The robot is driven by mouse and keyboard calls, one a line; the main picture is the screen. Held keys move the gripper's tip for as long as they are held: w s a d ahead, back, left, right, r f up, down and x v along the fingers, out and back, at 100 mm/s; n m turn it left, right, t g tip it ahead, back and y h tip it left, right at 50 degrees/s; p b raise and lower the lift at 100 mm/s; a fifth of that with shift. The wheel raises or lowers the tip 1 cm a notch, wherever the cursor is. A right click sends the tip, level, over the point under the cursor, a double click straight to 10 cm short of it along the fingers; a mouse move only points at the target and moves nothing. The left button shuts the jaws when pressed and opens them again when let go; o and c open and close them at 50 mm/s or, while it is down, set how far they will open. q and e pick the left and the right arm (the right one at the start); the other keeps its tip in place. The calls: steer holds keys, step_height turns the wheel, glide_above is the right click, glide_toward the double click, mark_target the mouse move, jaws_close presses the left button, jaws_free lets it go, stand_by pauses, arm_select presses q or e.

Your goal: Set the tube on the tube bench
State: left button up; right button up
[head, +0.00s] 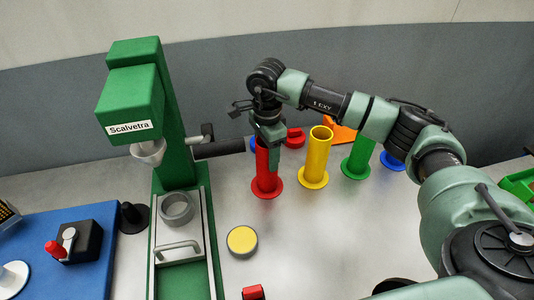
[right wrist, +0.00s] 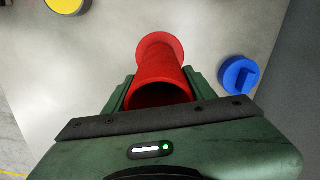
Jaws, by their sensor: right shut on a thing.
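The red tube (head: 263,176) is a hollow cylinder with a wide round flange at its foot. It is upright on, or just above, the grey bench top (head: 310,235); I cannot tell if it touches. My right gripper (head: 270,138) is shut on its upper part from above. In the right wrist view, the red tube (right wrist: 162,72) lies between the fingers of my right gripper (right wrist: 153,92), with its open end near the palm. A yellow tube (head: 317,157) and a green tube (head: 359,156) of the same form stand to the right. My left gripper is out of view.
A green Scalvetra machine (head: 178,120) stands left, with a grey ring (head: 177,209) at its base. A yellow-topped disc (head: 242,240) lies in front of the red tube. A red piece (head: 295,138) and a blue piece (right wrist: 238,75) lie nearby. The front middle is mostly clear.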

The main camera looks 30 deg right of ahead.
steer(key=shift+f+b, duration=0.35)
steer(key=o, duration=1.4)
steer(key=shift+o, duration=0.2)
step_height(320, 180, up, 8)
steer(key=b, duration=0.2)
steer(key=shift+r, duration=0.1)
step_height(320, 180, up, 6)
steer(key=p, duration=0.3)
steer(key=shift+p, duration=0.35)
steer(key=shift+f, duration=0.2)
